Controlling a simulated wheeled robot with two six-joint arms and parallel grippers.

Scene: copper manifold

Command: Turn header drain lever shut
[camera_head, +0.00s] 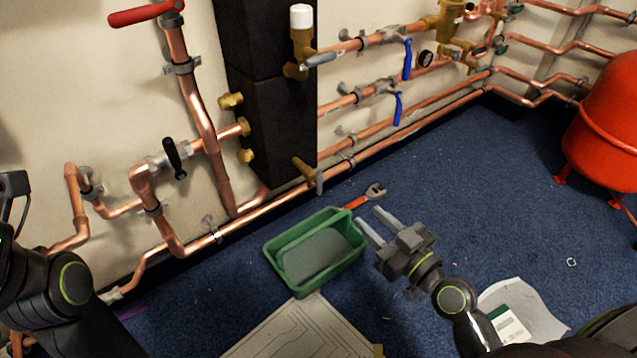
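The black header (275,125) stands against the wall left of centre. At its lower right a brass drain valve (304,170) sticks out, with a small grey lever (319,181) pointing downward. I take this as the header drain lever; whether the valve is open or shut cannot be told. My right gripper (367,214) is open and empty, its two fingers apart and pointing up-left toward the drain. In the picture it is below and right of the lever, not touching it.
A green tray (290,282) is on the blue carpet below the drain, with a red-handled wrench (366,196) beside it. Copper pipes (255,212) run low along the wall. A red tank (606,130) stands at right. Papers (527,310) lie near my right arm.

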